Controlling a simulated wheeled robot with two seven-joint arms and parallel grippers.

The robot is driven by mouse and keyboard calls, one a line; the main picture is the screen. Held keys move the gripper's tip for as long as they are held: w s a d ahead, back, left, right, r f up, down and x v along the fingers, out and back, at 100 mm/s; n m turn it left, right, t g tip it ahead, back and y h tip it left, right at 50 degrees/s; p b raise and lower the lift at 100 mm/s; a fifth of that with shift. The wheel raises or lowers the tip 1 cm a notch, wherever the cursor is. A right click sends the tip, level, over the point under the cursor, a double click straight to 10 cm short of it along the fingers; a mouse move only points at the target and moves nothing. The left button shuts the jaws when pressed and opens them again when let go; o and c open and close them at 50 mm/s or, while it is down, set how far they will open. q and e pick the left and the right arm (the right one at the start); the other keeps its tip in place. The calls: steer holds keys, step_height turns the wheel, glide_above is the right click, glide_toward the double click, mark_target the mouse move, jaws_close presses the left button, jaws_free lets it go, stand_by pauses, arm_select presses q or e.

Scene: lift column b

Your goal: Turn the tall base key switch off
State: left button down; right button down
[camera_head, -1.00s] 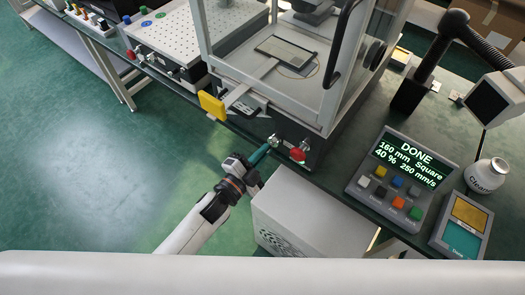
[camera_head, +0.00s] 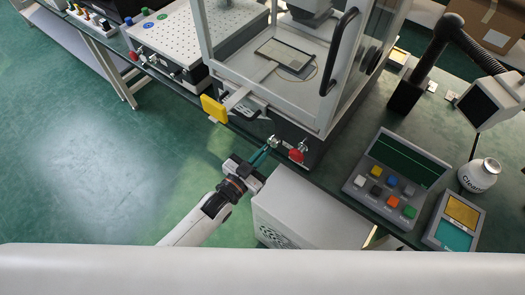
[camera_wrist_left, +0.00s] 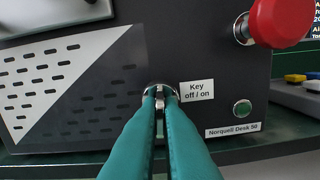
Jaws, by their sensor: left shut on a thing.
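The key switch (camera_wrist_left: 161,91) is on the dark front panel of the tall enclosed machine, left of a label reading "Key off / on". In the head view the key switch (camera_head: 274,141) is a small metal spot left of the red button. My left gripper (camera_head: 268,147) reaches it from the front left. In the wrist view the teal fingers (camera_wrist_left: 160,104) are shut on the key's metal grip, which stands upright between the tips. The fingers hide the switch's lower part. My right gripper is not in view.
A red button (camera_head: 297,155) sticks out just right of the key. A yellow block (camera_head: 214,108) juts from the machine at left. A grey box (camera_head: 310,215) stands below. The control panel's display (camera_head: 408,158) shows no text.

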arm_select(q)
steer(key=shift+n, duration=0.6)
steer(key=shift+f, duration=0.1)
steer(key=c, duration=1.6)
jaws_free()
steer(key=b+v, duration=0.1)
steer(key=v, duration=1.1)
steer(key=shift+b, duration=0.35)
